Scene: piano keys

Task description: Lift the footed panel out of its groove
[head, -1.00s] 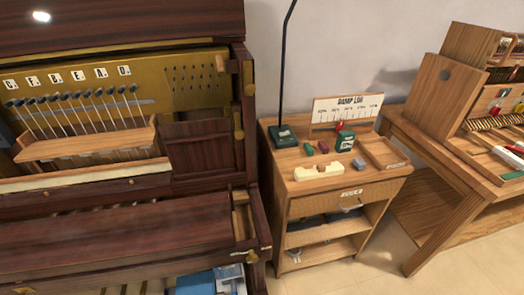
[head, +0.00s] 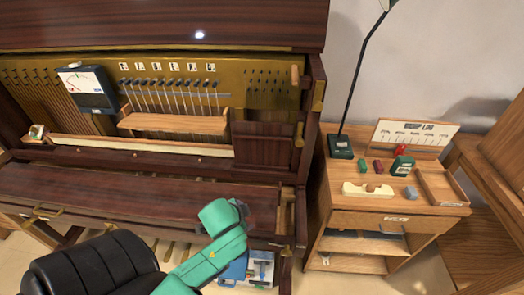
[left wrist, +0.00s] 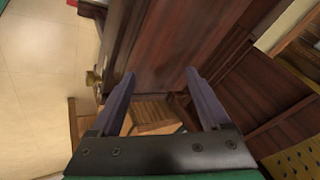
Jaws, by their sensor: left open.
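A dark red-brown panel (head: 263,152) stands upright inside the open piano front, right of the light wooden rail; I take it as the footed panel. Its feet and groove cannot be made out. My teal left arm reaches up from the bottom of the head view, its dark end (head: 246,213) in front of the piano's lower ledge, below the panel. In the left wrist view my left gripper (left wrist: 160,73) is open and empty, its two fingers apart against dark wood. Plank-like dark wood (left wrist: 258,87), perhaps the panel, lies to their right. My right gripper does not show.
The piano ledge (head: 120,193) runs below the panel. A black padded stool (head: 95,268) is at the lower left. A blue-and-white item (head: 255,268) lies below the ledge. A wooden cart (head: 350,215) with small objects and a lamp (head: 341,147) stands right.

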